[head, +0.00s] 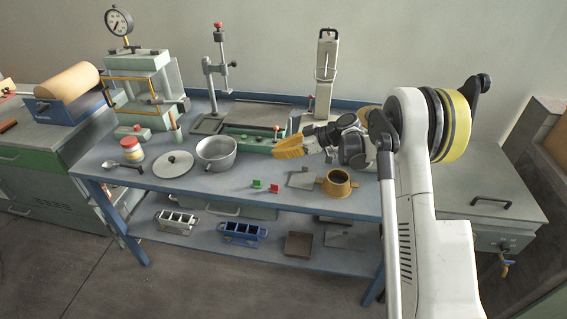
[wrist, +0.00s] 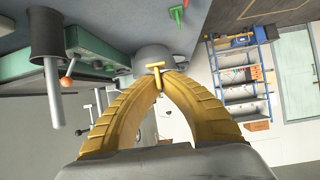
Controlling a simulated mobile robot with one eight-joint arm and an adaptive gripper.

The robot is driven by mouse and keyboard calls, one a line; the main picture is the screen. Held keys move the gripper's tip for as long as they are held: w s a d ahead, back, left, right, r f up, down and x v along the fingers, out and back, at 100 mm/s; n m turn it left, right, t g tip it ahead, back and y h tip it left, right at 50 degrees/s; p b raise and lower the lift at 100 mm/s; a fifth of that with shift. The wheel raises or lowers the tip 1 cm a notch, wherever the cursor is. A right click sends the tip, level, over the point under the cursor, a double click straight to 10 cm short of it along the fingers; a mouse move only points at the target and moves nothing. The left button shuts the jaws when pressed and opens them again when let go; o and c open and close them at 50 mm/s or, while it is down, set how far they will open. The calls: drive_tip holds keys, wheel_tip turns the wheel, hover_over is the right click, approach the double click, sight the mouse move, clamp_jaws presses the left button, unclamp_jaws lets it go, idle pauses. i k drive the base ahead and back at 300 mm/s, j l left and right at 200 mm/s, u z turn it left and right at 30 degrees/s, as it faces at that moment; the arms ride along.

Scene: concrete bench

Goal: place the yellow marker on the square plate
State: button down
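My gripper (head: 276,152) is above the back part of the blue bench, its yellow fingers pointing left. In the wrist view its fingertips (wrist: 160,74) come together on the small T-shaped yellow marker (wrist: 156,66), which is held clear of any surface. I cannot make out the marker in the head view. The grey square plate (head: 301,180) lies on the bench top, in front of and a little right of my fingertips. Its right part is close to the brass-coloured ring pot, and nothing clearly stands on it.
A green marker (head: 256,184) and a red marker (head: 274,188) stand left of the plate. The brass-coloured pot (head: 340,184) stands to its right. A grey saucepan (head: 216,152) and a round lid (head: 173,164) are farther left. A green device (head: 250,140) is behind the fingers.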

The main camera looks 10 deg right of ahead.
sight(302, 179)
drive_tip(key=j+z, duration=0.4)
drive_tip(key=k+j+z, duration=0.15)
drive_tip(key=j+z, duration=0.2)
drive_tip(key=k+j+z, duration=0.15)
drive_tip(key=j+z, duration=0.25)
drive_tip(key=j, duration=0.1)
